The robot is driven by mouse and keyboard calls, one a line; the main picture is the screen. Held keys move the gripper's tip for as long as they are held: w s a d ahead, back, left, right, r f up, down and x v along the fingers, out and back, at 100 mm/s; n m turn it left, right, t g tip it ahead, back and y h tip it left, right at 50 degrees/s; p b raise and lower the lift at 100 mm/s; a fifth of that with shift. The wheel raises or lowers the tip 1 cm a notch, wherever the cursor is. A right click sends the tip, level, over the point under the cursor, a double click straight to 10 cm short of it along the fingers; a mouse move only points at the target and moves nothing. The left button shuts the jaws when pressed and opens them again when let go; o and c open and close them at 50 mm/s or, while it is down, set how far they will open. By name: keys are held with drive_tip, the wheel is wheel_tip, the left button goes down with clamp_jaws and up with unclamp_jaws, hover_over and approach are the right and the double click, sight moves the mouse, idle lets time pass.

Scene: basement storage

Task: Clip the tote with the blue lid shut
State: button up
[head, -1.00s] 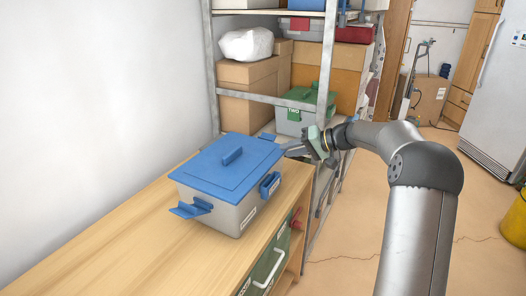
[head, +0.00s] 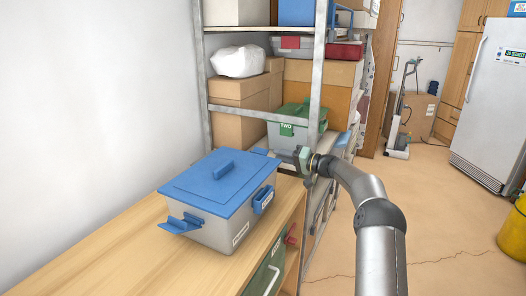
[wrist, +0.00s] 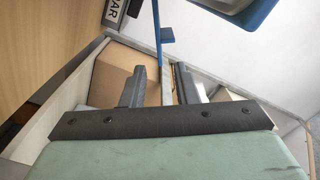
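The grey tote (head: 217,231) stands on the wooden bench with its blue lid (head: 205,180) lying flat on top. The near-side blue clip (head: 180,224) sticks outward, open. The right-side blue clip (head: 263,200) lies down against the wall. My gripper (head: 278,154) is beside the tote's far right corner, pointing left. In the wrist view my gripper (wrist: 160,72) has its two dark fingers apart with nothing held. A blue strip (wrist: 158,22) with a small tab, seemingly a far-side clip, stands just beyond the fingertips. The tote's left and far walls are hidden in the head view.
A metal shelf post (head: 317,75) stands close behind my gripper. The shelf holds cardboard boxes (head: 238,119) and a grey tote with a green lid (head: 295,117). The bench top (head: 110,255) is clear in front of the tote. A white wall borders the bench on the left.

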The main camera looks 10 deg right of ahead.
sight(263, 151)
drive_tip(key=p+x, duration=0.1)
drive_tip(key=x, duration=0.6)
drive_tip(key=shift+w+a, duration=0.25)
drive_tip(key=shift+a, duration=0.05)
clamp_jaws()
